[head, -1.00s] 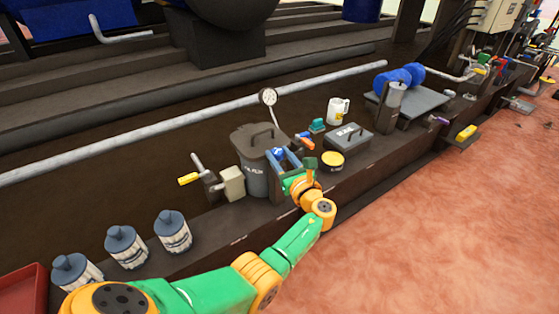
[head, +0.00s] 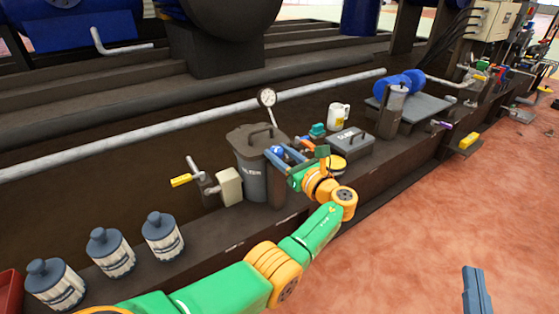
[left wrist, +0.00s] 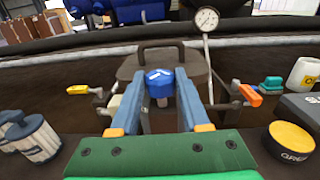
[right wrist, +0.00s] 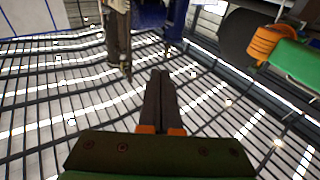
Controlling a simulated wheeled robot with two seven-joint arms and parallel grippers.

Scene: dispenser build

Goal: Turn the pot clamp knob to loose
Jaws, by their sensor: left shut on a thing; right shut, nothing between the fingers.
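The pot clamp knob (left wrist: 160,82) is a blue knob with a white mark on top, on the front of the dark grey lidded pot (left wrist: 190,62). In the head view the pot (head: 250,180) stands on the dark ledge. My left gripper (left wrist: 160,88) is shut on the knob, one blue finger on each side; in the head view it (head: 277,152) is at the pot's front right. The knob's lower part is partly hidden by the fingers. My right gripper (right wrist: 160,75) is shut and empty, away from the pot; its tip shows at the head view's lower right (head: 475,290).
A gauge (head: 267,97) rises behind the pot. A yellow-handled lever (head: 182,180) is left of it, an orange handle (left wrist: 250,95) right. A grey box (head: 350,142), yellow tin (left wrist: 291,141) and white jug (head: 338,115) stand further right. Bottles (head: 110,253) line the left ledge.

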